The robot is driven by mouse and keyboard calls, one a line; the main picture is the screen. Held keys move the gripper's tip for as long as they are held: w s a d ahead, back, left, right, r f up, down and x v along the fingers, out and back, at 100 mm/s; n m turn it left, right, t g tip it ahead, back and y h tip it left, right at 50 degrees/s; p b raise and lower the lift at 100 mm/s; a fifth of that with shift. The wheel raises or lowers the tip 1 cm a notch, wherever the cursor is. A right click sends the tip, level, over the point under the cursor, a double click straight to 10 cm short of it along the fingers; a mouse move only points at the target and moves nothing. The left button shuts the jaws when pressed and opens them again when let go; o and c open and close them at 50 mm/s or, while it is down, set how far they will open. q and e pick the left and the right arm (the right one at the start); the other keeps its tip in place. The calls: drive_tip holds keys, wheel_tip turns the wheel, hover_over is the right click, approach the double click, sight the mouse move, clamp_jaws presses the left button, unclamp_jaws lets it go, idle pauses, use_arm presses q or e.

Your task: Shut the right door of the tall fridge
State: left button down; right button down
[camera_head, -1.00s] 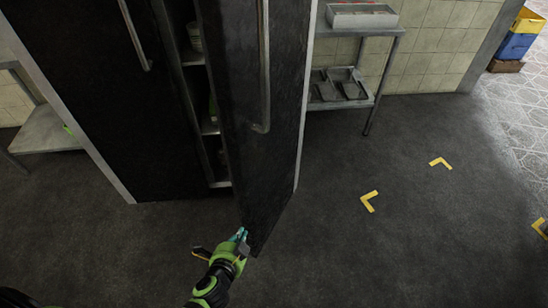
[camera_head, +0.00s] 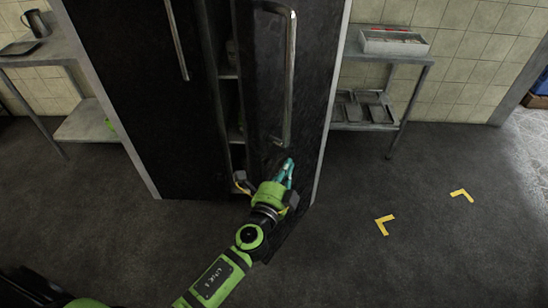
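The tall black fridge has a left door (camera_head: 135,90) that is shut, with a long vertical handle. Through a narrow dark gap left of the right door, shelves (camera_head: 236,134) show. My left gripper (camera_head: 264,172) is at the lower part of the right door, below its handle. My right gripper is not in view.
A metal rack (camera_head: 383,62) with trays stands right of the fridge. A steel table (camera_head: 28,58) stands to the left. Yellow corner marks (camera_head: 384,225) lie on the dark floor, which is clear at the front right.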

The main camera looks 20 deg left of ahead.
sight(274, 162)
use_arm(q)
drive_tip(key=a, duration=0.2)
drive_tip(key=w+a, duration=0.1)
drive_tip(key=a, duration=0.1)
drive_tip(key=shift+w, duration=0.1)
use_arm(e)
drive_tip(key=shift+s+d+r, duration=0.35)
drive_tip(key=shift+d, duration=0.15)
